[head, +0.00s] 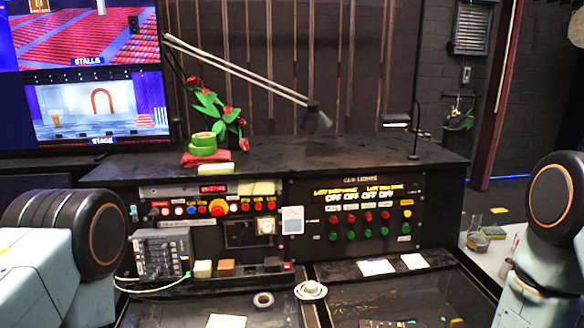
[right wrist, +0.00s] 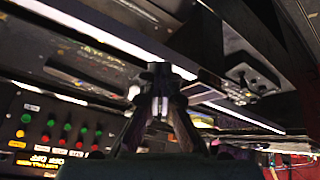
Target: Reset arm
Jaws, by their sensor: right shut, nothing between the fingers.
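My right gripper (right wrist: 160,92) shows in the right wrist view with its dark fingers together and nothing between them. It is in front of the dark console, whose cue light panel (right wrist: 50,130) shows tilted at the left of that view. In the head view my two arms show only as pale links with dark round joints at the left and right edges. Neither gripper is visible there. The cue light panel (head: 360,212) has a row of red buttons (head: 367,217) above a row of green buttons (head: 366,233), under lit yellow text.
The console top (head: 280,158) carries a red-flowered plant (head: 220,112), green tape rolls (head: 203,142) and a desk lamp (head: 316,117). The lower desk holds a tape roll (head: 263,299), a white cup (head: 311,290) and papers (head: 376,267). Monitors (head: 95,105) stand at the left.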

